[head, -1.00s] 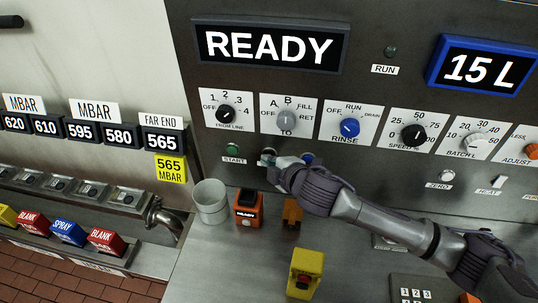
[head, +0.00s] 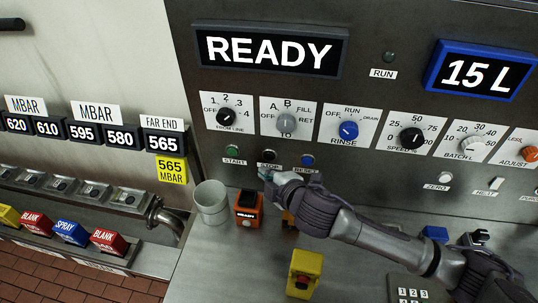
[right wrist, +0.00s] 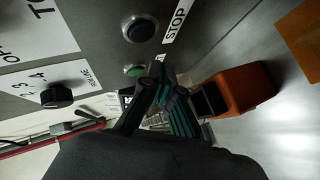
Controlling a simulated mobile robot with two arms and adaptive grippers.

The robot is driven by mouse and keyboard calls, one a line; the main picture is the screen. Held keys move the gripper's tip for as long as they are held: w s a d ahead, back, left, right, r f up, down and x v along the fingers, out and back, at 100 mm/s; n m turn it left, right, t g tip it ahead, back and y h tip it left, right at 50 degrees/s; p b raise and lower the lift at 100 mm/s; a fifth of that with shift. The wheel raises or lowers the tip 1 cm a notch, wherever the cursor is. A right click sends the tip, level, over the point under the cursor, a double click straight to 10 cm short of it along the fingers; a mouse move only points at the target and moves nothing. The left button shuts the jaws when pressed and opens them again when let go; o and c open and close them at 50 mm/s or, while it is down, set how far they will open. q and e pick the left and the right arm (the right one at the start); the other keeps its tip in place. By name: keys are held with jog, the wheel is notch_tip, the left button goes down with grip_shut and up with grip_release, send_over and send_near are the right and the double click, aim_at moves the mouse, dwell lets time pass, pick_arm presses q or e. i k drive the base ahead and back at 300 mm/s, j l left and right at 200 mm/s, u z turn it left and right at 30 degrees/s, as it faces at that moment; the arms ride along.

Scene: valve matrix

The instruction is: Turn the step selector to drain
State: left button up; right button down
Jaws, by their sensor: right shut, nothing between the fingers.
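The selector with drain on its scale has a blue knob (head: 348,130) on a white plate marked OFF, RUN and DRAIN, with RINSE below. I cannot tell for certain which mark its pointer faces. My right gripper (head: 265,174) is shut and empty, below the black stop button, down and left of the blue knob and apart from it. In the right wrist view its fingers (right wrist: 160,92) are together beside the green start button. The blue knob is outside that view. My left gripper is not in view.
The from-line knob (head: 226,116) and the grey to-knob (head: 287,122) lie left of the blue knob; the speed knob (head: 411,138) lies right. A black stop button (head: 269,156) and blue reset button (head: 308,160) sit below. An orange box (head: 248,206) and white cup (head: 210,203) stand close by.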

aim_at(349, 129)
jog(key=k+j, duration=1.25)
